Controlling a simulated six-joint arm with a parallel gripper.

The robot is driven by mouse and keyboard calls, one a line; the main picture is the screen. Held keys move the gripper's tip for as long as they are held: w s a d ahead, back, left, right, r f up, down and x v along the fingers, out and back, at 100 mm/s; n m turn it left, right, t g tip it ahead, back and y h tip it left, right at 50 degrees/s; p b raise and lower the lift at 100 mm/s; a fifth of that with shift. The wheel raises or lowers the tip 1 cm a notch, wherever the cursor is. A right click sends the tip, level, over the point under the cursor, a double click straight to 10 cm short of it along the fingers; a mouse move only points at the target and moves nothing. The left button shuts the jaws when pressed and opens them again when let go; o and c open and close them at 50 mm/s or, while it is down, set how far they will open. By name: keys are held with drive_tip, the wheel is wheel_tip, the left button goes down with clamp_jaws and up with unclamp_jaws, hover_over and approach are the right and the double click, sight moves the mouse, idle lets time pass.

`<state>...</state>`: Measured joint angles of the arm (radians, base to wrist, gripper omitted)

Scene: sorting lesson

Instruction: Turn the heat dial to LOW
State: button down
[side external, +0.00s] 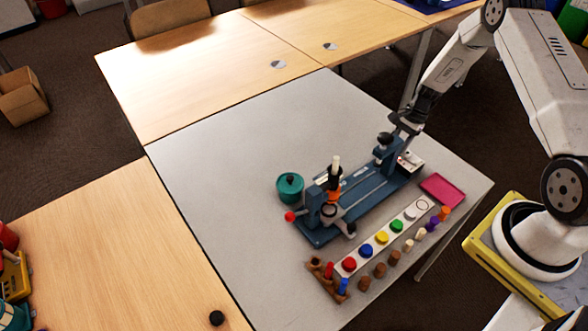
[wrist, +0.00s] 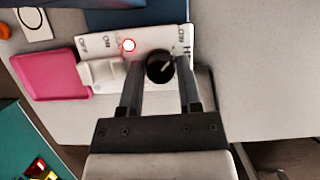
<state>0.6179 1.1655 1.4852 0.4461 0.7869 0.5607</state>
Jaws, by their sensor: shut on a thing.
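The heat dial (wrist: 160,67) is a round black knob on a white panel (wrist: 150,38) in the wrist view. Small printed labels surround it, one of which seems to read HIGH, at its right. A faint pale mark shows on the knob, but I cannot tell which label it points to. My gripper (wrist: 160,82) is shut on the dial, with one finger on each side. A small red-ringed light (wrist: 129,45) shows on the panel, and a white switch block (wrist: 100,72) is left of the dial. In the side view my gripper (side external: 406,148) is low over the panel (side external: 410,161), hiding the dial.
A pink tray (side external: 442,189) lies close to the panel. A blue bench device (side external: 365,195) stands beside it, with a teal pot (side external: 290,187) at its far end. A strip of coloured discs (side external: 382,237) and several small pegs lie in front. The grey table's left part is clear.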

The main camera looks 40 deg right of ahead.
idle(0.4)
drive_tip(key=shift+c, duration=1.4)
unclamp_jaws()
drive_tip(key=shift+m, duration=0.3)
